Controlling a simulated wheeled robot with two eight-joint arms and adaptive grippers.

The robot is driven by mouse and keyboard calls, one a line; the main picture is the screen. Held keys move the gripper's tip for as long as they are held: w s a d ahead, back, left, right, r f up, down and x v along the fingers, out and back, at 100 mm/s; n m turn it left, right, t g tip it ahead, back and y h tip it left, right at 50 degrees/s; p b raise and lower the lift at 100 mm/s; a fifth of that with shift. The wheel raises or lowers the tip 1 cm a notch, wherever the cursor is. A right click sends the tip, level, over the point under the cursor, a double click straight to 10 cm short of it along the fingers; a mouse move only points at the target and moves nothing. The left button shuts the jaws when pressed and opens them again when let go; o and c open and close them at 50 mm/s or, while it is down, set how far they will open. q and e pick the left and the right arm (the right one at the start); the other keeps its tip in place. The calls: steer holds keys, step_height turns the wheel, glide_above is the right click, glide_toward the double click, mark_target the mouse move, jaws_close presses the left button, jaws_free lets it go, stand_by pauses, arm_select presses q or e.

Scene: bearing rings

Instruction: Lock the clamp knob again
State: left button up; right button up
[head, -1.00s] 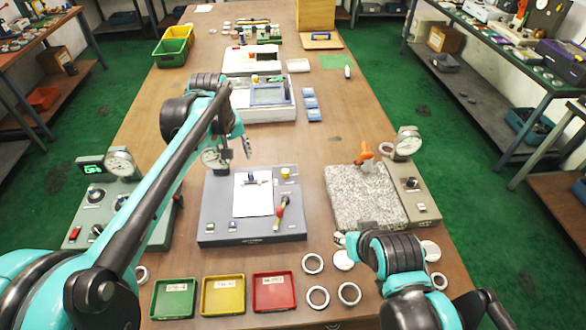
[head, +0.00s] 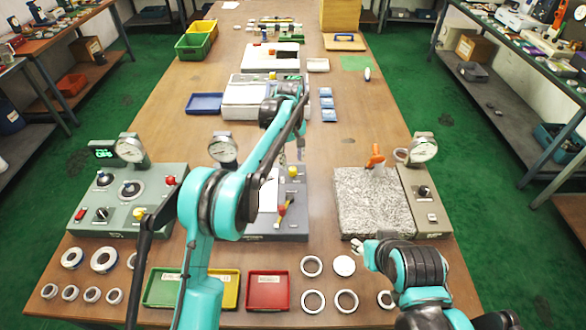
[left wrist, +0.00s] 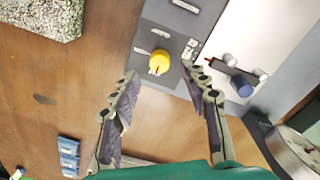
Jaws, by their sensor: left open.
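The yellow knob (head: 293,171) sits at the right back of the grey clamp panel (head: 290,228). My left gripper (head: 300,150) hangs over the back of that panel. In the left wrist view my left gripper (left wrist: 160,76) is open, with the knob just beyond the fingertips and about midway between them; I see no contact. My left arm hides much of the panel in the head view. My right gripper (head: 362,246) is low near the granite block; its fingers are too small to read.
A dial gauge (head: 223,148) stands behind the panel. A red-handled lever (head: 283,209) is on the panel, in front of the knob. The granite block (head: 370,205) stands to the right. Red tray (head: 268,290) and several rings (head: 312,300) lie in front.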

mark_target(292, 168)
arm_select(q)
step_height(292, 168, down, 4)
steer(key=shift+f+b, duration=0.1)
steer(key=shift+b, duration=0.45)
jaws_close()
